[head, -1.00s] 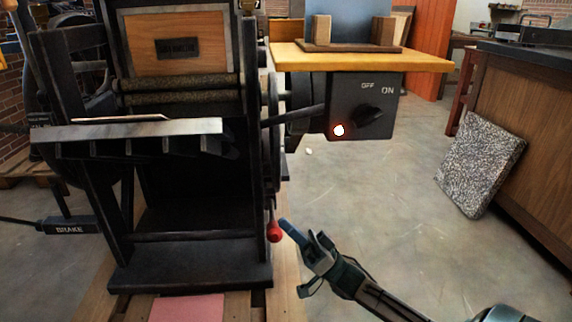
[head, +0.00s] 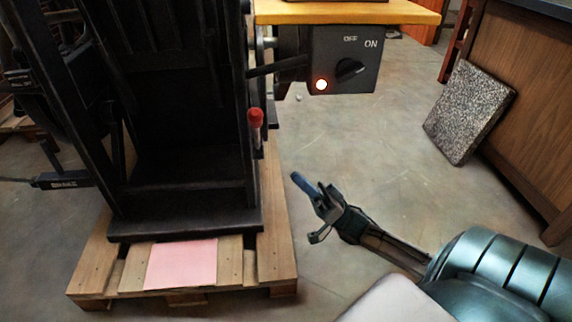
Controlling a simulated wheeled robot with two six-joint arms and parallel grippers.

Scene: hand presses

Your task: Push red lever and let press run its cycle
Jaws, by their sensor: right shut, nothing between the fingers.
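The red lever (head: 256,117) stands on the right side of the black press (head: 185,130), its red knob pointing up. My right gripper (head: 305,186) is to the right of and below the lever, clear of it, with its fingers shut and nothing between them. The press stands on a wooden pallet (head: 275,235); its upper part is outside the head view. My left gripper is not in view.
A control box (head: 340,62) with an OFF/ON knob and a lit light hangs under a yellow wooden board (head: 350,12). A pink sheet (head: 182,264) lies on the pallet. A speckled slab (head: 468,110) leans on a wooden cabinet (head: 530,120). Floor between is clear.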

